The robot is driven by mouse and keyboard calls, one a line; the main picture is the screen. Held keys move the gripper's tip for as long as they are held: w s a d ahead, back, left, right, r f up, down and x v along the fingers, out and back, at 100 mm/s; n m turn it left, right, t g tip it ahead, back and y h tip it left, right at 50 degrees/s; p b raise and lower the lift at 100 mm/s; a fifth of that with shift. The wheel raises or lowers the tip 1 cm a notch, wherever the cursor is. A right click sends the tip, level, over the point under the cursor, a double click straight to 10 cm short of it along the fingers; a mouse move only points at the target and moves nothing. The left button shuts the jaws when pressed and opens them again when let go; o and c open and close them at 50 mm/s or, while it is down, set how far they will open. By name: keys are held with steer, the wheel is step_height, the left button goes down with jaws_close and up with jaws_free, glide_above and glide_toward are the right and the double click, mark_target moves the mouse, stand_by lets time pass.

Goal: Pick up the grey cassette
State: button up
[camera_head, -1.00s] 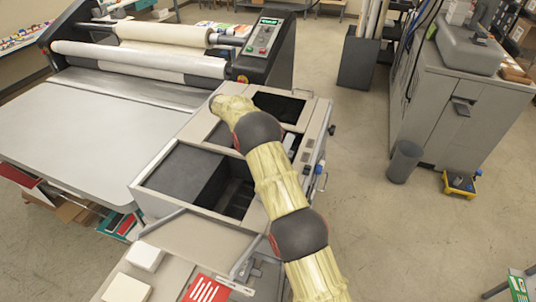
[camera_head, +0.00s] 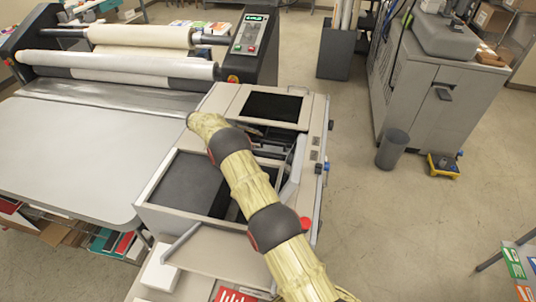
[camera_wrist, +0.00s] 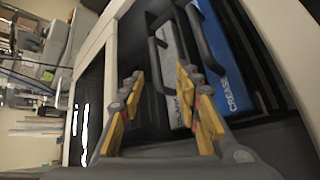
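The grey cassette (camera_wrist: 177,80) stands in a dark slot of the machine in the wrist view, with a black handle and partly hidden lettering. A blue cassette (camera_wrist: 232,65) marked "CREASE" stands just right of it, also with a black handle. My gripper (camera_wrist: 160,73) is open, its yellow fingers spread apart with nothing seen held between them. The grey cassette lies beyond the gap, toward the right finger, which overlaps its lower part in the picture. I cannot tell whether they touch. In the head view my arm hides the gripper and the cassettes.
The beige machine frame (camera_head: 218,98) has open dark bays around my arm. A laminator with rollers (camera_head: 140,62) and a flat bed (camera_head: 75,140) are at left. A grey bin (camera_head: 392,149) and large machine stand at right, with clear floor (camera_head: 400,230) in front.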

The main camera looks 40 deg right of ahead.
mark_target(272, 142)
steer(key=x, duration=0.2)
steer(key=p+x, duration=0.1)
steer(key=x, duration=0.1)
steer(key=p+x, duration=0.1)
steer(key=x, duration=0.2)
steer(key=shift+d+r, duration=0.3)
steer(key=shift+d, duration=0.05)
steer(key=shift+c, duration=0.5)
steer(key=c, duration=0.7)
jaws_close()
